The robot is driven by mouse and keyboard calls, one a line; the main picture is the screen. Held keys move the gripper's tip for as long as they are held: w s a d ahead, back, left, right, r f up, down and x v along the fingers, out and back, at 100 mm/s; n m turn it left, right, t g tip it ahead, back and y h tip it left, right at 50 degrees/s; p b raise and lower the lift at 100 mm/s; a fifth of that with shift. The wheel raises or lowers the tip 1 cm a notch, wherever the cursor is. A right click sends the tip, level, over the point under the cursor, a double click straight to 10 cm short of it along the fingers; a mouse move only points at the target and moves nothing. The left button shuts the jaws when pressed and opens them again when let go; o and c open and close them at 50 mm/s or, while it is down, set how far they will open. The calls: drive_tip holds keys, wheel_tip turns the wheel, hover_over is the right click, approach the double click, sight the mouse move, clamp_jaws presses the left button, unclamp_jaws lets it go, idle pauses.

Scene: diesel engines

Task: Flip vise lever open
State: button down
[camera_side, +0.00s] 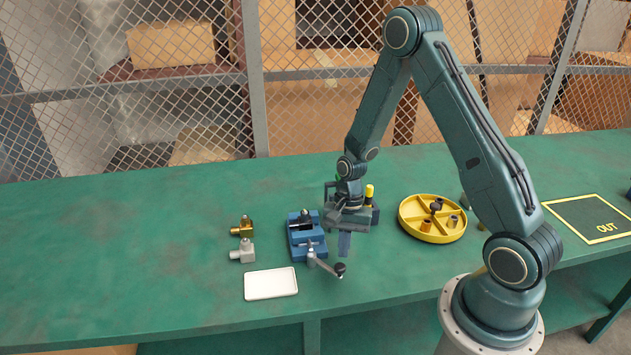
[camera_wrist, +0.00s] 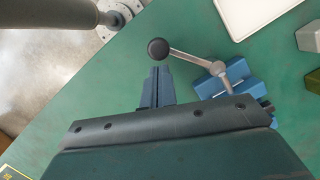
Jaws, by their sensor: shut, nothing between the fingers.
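The blue vise (camera_side: 305,235) stands on the green bench, left of my gripper in the side view. Its grey lever (camera_side: 322,265) with a black ball knob (camera_side: 340,269) points toward the front right. In the wrist view the lever (camera_wrist: 200,61) runs from the vise (camera_wrist: 236,73) to its knob (camera_wrist: 158,49), at the upper left. My gripper (camera_side: 345,244) is shut and empty, fingers pointing down to the right of the vise. The blue fingertips (camera_wrist: 157,84) show just below the knob in the wrist view, apparently apart from it. My gripper body hides part of the vise there.
A white tray (camera_side: 271,298) lies front left of the vise. A brass fitting (camera_side: 243,229) and a silver fitting (camera_side: 243,251) stand left of it. A round yellow divided tray (camera_side: 432,238) is right of my gripper. A yellow-topped item (camera_side: 369,191) stands close behind my gripper.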

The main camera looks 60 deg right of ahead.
drive_tip(key=v, duration=0.8)
drive_tip(key=shift+d+r, duration=0.2)
drive_tip(key=shift+r, duration=0.1)
drive_tip(key=s+a+r+n+t+h, duration=0.1)
drive_tip(key=s+a+r+n, duration=0.15)
drive_tip(key=r, duration=0.55)
drive_tip(key=s+a+r+n+t+h, duration=0.1)
drive_tip(key=s+a+r+n+t, duration=0.2)
drive_tip(key=r, duration=0.4)
drive_tip(key=s+a+r+n+t, duration=0.2)
drive_tip(key=s+a+r+n, duration=0.2)
drive_tip(key=s+r+n, duration=0.4)
drive_tip(key=s, duration=0.2)
drive_tip(key=shift+s+a+t, duration=0.3)
drive_tip(key=shift+s, duration=0.05)
